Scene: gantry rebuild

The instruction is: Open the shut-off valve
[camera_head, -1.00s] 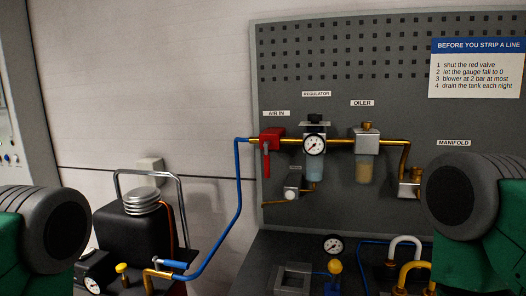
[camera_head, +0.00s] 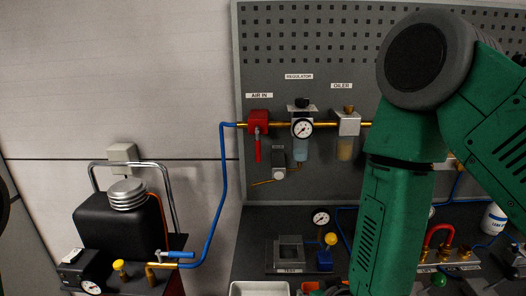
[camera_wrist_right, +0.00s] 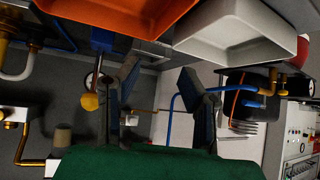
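The red shut-off valve (camera_head: 259,118) sits under the AIR IN label on the pegboard, at the left end of the brass pipe. Its red lever (camera_head: 258,150) hangs straight down, across the horizontal pipe. My right arm rises large at the right of the head view, its forearm pointing down, well right of the valve. My right gripper (camera_wrist_right: 160,95) shows in the right wrist view with its two dark fingers apart and nothing between them. I cannot make out the red valve in that view. My left gripper is out of view.
The regulator (camera_head: 302,128) and oiler (camera_head: 347,123) stand right of the valve. A blue hose (camera_head: 222,180) runs down to the black compressor (camera_head: 115,225). A white bin (camera_head: 259,289) and a grey block (camera_head: 290,252) are at the bench front.

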